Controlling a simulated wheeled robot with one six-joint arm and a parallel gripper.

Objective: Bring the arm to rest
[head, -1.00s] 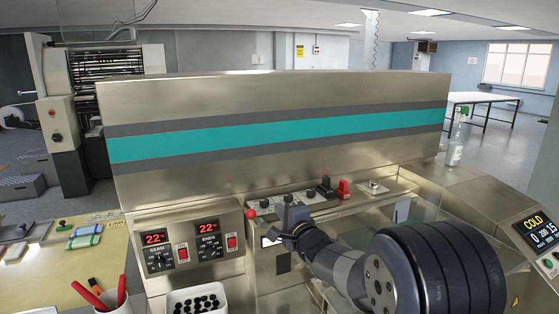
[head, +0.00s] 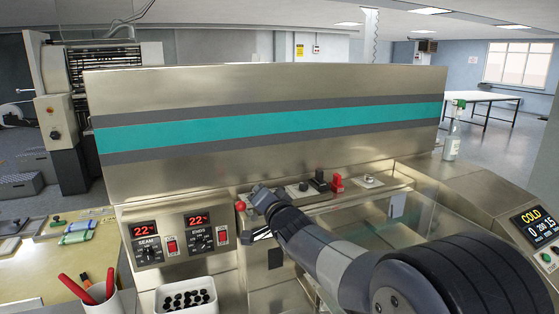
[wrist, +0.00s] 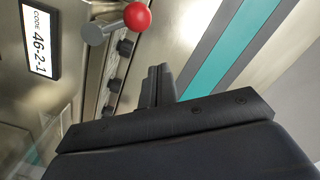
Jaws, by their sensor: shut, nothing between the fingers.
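My gripper (head: 261,196) is at the end of my dark arm, in front of the wrapper's control ledge. In the head view it is just right of a red ball knob (head: 240,206). In the wrist view the fingers (wrist: 158,86) are together and empty. The red ball (wrist: 138,16) on its metal lever shows above them, apart from the fingers. My arm reaches in from the lower right and hides part of the ledge and front.
The steel wrapper (head: 270,85) with a teal stripe stands ahead. A code display (wrist: 40,42) is beside the lever. A red switch (head: 337,183), a clear guard (head: 410,225), a spray bottle (head: 453,140), a white bin (head: 186,298) and a pen cup (head: 105,301) are around.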

